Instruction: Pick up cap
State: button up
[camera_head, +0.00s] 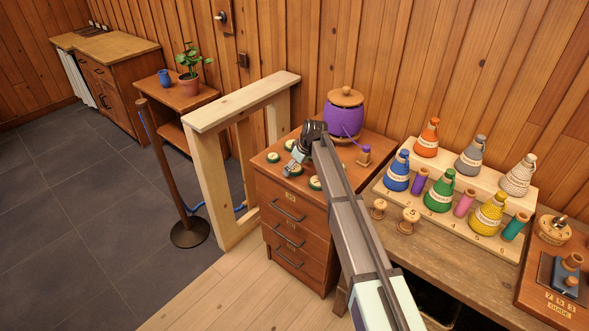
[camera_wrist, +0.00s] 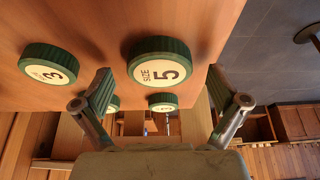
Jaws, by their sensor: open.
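Several round caps with dark green ribbed rims and cream tops lie on the wooden drawer cabinet (camera_head: 290,195). In the wrist view, the size 5 cap (camera_wrist: 160,62) is large, at upper centre between and beyond my fingertips. A cap marked 3 (camera_wrist: 48,65) lies to its left. Two smaller-looking caps show lower, one at centre (camera_wrist: 162,102) and one partly hidden behind the left finger (camera_wrist: 113,103). In the head view, one cap (camera_head: 273,157) lies left of my gripper (camera_head: 289,168) and another (camera_head: 315,183) lies to its right. My gripper is open and empty, above the cabinet top.
A rack of coloured cones (camera_head: 440,200) stands to the right. A pale wooden frame (camera_head: 215,165) stands close left of the cabinet.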

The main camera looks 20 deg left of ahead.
jog(key=c, duration=1)
jog(key=shift+c, duration=0.2)
jog(key=shift+r, duration=0.15)
